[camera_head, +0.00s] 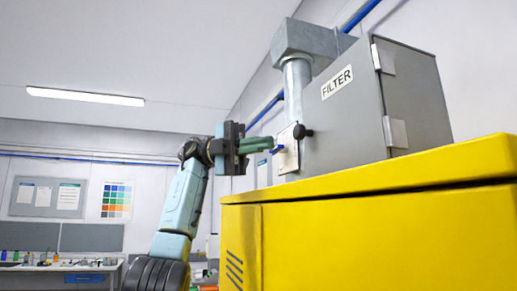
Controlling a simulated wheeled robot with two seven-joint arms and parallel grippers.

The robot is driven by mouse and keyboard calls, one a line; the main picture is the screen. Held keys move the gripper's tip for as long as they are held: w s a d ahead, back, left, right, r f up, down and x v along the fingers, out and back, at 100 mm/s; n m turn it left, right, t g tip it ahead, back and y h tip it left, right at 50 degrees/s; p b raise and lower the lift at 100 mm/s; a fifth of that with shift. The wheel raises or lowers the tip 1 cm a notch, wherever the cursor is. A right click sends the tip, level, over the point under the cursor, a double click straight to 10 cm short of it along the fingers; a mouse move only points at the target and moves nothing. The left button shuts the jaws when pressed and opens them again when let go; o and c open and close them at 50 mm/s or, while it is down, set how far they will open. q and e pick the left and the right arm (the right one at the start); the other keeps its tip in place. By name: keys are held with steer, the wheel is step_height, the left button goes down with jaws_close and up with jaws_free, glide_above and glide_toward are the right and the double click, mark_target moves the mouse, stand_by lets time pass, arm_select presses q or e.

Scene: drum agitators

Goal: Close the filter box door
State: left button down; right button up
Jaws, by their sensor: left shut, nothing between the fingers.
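The grey filter box (418,98) stands on top of the yellow cabinet. Its door (343,125) bears the FILTER label and has two pale hinges at its right edge and a black knob (303,131) at its left edge. The door looks flush or nearly flush with the box; I cannot tell if a small gap remains. My left gripper (268,144), with green fingers, is shut and empty. It reaches in from the left, just left of the knob and level with a pale plate with a blue part (278,149). Contact cannot be told. My right gripper is out of view.
The yellow cabinet (375,235) fills the lower right below the box. A grey duct (298,90) rises left of the box. A bench (65,270) with small items stands far left. The air left of the box, above my arm, is free.

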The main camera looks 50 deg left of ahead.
arm_select(q)
steer(key=a, duration=0.1)
steer(key=w+a, duration=0.1)
steer(key=a, duration=0.1)
steer(key=shift+w+a+r, duration=0.1)
steer(key=shift+w, duration=0.05)
stand_by(0.3)
